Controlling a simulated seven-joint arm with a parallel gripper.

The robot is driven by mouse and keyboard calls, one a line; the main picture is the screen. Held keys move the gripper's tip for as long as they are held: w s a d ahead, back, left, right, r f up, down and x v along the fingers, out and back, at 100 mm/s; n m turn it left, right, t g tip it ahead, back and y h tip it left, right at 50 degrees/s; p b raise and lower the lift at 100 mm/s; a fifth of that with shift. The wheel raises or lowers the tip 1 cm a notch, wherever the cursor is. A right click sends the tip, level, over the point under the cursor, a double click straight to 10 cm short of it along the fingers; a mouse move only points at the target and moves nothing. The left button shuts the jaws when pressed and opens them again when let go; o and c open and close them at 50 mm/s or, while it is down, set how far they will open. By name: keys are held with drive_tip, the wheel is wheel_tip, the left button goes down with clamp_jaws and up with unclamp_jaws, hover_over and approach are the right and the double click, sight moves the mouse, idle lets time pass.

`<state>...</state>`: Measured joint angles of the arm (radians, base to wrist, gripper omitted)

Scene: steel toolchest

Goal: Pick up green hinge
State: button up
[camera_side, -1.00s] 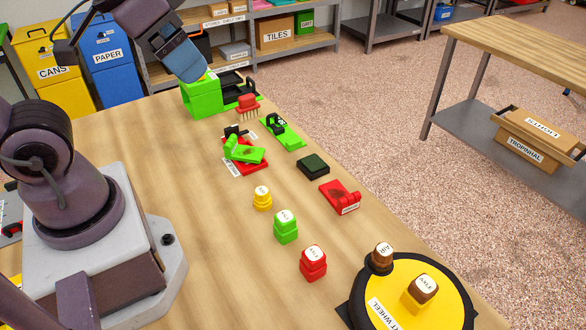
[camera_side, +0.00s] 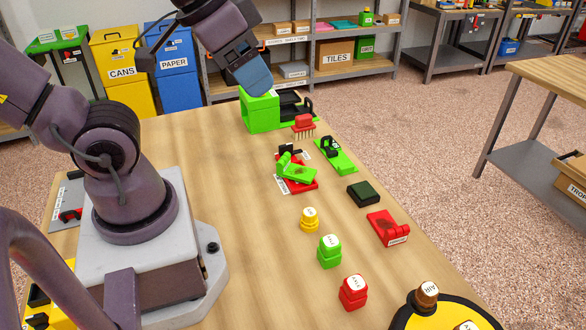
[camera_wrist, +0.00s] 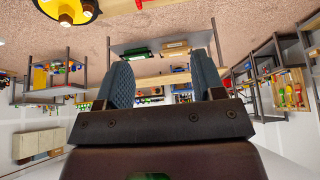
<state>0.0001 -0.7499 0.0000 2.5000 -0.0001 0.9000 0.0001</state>
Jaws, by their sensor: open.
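The green hinge (camera_side: 299,174) lies partly open on top of a red hinge (camera_side: 302,187) on the wooden table. One green leaf lies fairly flat and the other stands up at its left. My gripper (camera_side: 262,90) shows in the side view with blue fingers, above or behind the green box at the table's far end, well away from the hinge. In the wrist view my gripper (camera_wrist: 160,62) has its two fingers apart with nothing between them. The hinge cannot be made out in the wrist view.
The green box (camera_side: 260,112) stands beyond the hinge. A red brush (camera_side: 303,122), a green plate with a black part (camera_side: 337,156), a dark block (camera_side: 363,193) and another red hinge (camera_side: 388,228) lie nearby. Yellow (camera_side: 309,217), green (camera_side: 329,250) and red (camera_side: 354,292) stacked pieces stand nearer.

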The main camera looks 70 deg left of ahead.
drive_tip(key=shift+c, duration=0.8)
drive_tip(key=shift+w, duration=0.1)
